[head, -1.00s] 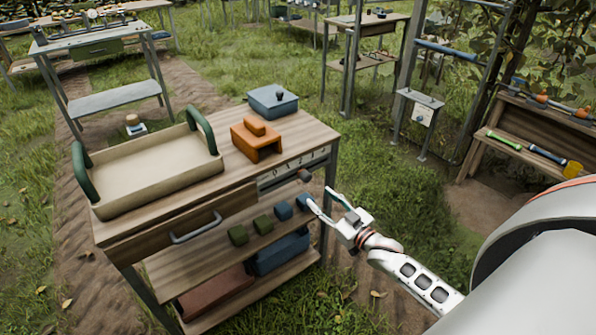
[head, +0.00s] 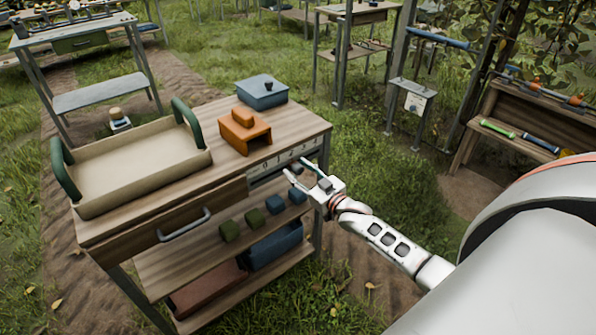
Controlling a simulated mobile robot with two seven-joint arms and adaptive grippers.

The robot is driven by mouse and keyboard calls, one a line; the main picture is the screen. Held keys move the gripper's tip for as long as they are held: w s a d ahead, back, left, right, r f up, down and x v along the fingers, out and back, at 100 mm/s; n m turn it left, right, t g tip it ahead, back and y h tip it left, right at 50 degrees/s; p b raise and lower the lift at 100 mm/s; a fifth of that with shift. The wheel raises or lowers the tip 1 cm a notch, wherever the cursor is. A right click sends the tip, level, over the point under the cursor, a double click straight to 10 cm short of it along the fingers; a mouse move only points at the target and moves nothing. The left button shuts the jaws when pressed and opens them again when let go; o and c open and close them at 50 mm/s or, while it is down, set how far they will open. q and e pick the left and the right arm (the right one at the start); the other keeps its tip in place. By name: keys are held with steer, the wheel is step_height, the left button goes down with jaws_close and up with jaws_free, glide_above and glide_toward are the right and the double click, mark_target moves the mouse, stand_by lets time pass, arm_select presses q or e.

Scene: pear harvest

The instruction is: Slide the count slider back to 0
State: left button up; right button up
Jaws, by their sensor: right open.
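The count slider is on the front edge of the wooden bench, below a pale number strip (head: 284,157) that starts with 0 at its left end. Its dark knob (head: 296,167) sits toward the right part of the slot, away from the 0. My right gripper (head: 295,169) is open, with its fingertips at the knob, one on each side as far as I can see. Contact cannot be told, and the fingers partly cover the knob and slot. My left gripper is not in view.
On the bench top are a beige tray (head: 140,172) with green handles, an orange block-like holder (head: 245,133) and a blue lidded box (head: 263,93). A drawer handle (head: 185,225) juts out left of the slider. Small green and blue blocks (head: 251,218) stand on the shelf below.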

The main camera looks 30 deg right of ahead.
mark_target(265, 178)
steer(key=shift+w, duration=0.1)
jaws_close()
steer(key=shift+a+r, duration=0.1)
steer(key=shift+a, duration=0.4)
steer(key=a+p, duration=0.1)
steer(key=a, duration=0.2)
steer(key=a+p, duration=0.1)
steer(key=a, duration=0.2)
steer(key=a+p, duration=0.1)
steer(key=a, duration=0.1)
steer(key=shift+s+a, duration=0.4)
steer(key=shift+a, duration=0.3)
jaws_free()
steer(key=shift+a, duration=0.15)
